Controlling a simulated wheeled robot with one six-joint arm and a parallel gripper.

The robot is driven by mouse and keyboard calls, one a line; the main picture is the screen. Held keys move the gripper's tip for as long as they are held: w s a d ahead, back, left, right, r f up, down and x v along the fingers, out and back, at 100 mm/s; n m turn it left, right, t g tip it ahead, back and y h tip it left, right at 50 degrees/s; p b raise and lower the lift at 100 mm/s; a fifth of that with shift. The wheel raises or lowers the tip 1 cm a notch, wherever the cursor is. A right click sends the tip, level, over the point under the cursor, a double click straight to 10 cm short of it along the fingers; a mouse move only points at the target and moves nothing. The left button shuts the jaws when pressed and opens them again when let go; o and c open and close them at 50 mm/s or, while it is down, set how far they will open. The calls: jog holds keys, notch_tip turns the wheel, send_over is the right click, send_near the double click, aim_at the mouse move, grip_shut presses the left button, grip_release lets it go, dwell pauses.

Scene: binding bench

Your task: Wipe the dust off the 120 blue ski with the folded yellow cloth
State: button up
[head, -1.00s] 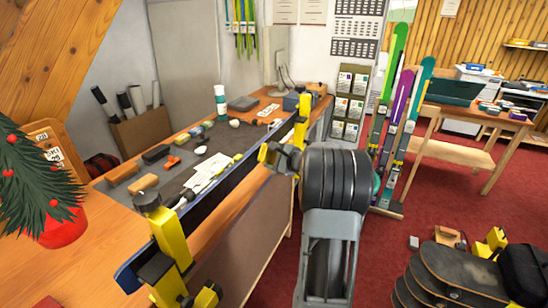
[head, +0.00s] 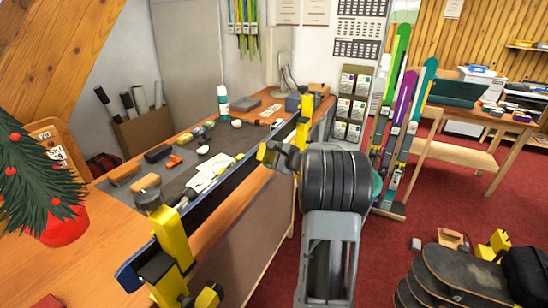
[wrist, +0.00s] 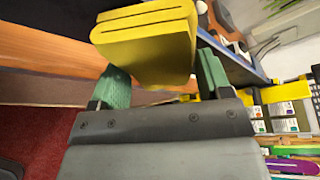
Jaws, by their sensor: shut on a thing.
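The blue ski (head: 215,200) lies along the front edge of the bench, between two yellow clamps. Its dark face also runs across the top of the wrist view (wrist: 62,10). No number or dust can be made out on it. My gripper (wrist: 160,78), with green fingers, is shut on the folded yellow cloth (wrist: 145,45). The cloth overlaps the ski in the wrist view; I cannot tell whether they touch. In the head view my arm largely hides the gripper.
The near clamp (head: 173,237) and far clamp (head: 303,118) rise beside the ski. The bench mat holds papers (head: 208,172), brushes and a white bottle (head: 222,101). A potted plant (head: 62,225) is at left. Upright skis (head: 400,125) and skateboards (head: 460,275) are at right.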

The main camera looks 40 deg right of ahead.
jog(key=shift+w+a, duration=0.15)
jog(key=shift+w, duration=0.1)
jog(key=shift+w+d+f+b, duration=0.1)
jog(key=shift+w+d+b, duration=0.25)
jog(key=shift+d, duration=0.25)
jog(key=shift+w+d+b, duration=0.3)
jog(key=shift+w+d, duration=0.05)
jog(key=shift+d, duration=0.2)
jog(key=shift+s+a, duration=0.15)
jog(key=shift+a, duration=0.2)
jog(key=shift+s+d+b, duration=0.25)
jog(key=shift+s+d, duration=0.25)
jog(key=shift+s, duration=0.35)
jog(key=shift+s+d+b, duration=0.25)
jog(key=shift+s+d, duration=0.2)
jog(key=shift+s, duration=0.45)
jog(key=shift+s+d+b, duration=0.25)
jog(key=shift+s+d, duration=0.25)
jog(key=shift+s, duration=0.35)
jog(key=shift+s, duration=0.1)
